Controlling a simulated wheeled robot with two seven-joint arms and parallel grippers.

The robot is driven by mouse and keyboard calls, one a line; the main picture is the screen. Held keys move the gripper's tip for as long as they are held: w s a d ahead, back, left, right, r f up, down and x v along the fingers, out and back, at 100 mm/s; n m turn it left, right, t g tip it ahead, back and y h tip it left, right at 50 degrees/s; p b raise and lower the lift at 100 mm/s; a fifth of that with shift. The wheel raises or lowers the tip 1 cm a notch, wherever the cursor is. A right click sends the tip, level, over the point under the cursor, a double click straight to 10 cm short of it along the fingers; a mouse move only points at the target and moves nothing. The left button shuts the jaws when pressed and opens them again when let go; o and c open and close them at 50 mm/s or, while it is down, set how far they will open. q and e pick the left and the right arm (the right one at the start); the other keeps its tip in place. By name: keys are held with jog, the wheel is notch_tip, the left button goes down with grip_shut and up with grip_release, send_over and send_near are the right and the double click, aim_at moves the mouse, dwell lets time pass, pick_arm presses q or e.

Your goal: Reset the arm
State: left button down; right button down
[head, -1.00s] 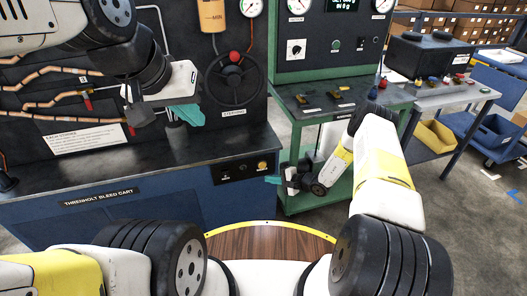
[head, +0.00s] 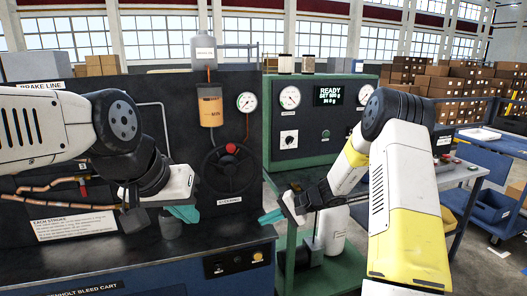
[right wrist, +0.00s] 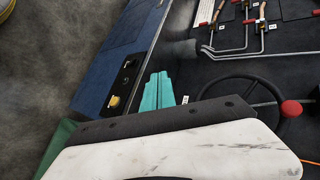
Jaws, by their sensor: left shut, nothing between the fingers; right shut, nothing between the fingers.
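My left gripper (head: 184,213) has teal fingers and is shut and empty. It is held out in front of the dark cart panel, left of the steering wheel (head: 229,170). My right gripper (head: 272,217) is shut and empty, its teal fingers pointing left in front of the gap between the blue cart and the green bench. Its teal fingers also show in the right wrist view (right wrist: 157,92), held together. My right arm (head: 398,200) is raised at the right of the head view.
The blue bleed cart (head: 150,278) stands ahead, with copper lines and gauges on its panel. The green bench (head: 330,272) with a display is right of it. A blue trolley (head: 495,205) and stacked boxes (head: 435,82) are further right. Open floor shows there.

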jog(key=s+d+r+n+h, duration=0.2)
jog(key=s+r, duration=0.6)
jog(key=r, duration=0.1)
jog(key=s+d+r+n+h, duration=0.2)
jog(key=s+r, duration=0.6)
jog(key=r, duration=0.2)
jog(key=s+d+r+t+h, duration=0.3)
jog(key=s+d, duration=0.6)
jog(key=s, duration=0.5)
notch_tip(320, 180, up, 2)
jog(key=shift+s+r+h, duration=0.1)
jog(key=shift+s+h, duration=0.2)
jog(key=shift+h, duration=0.5)
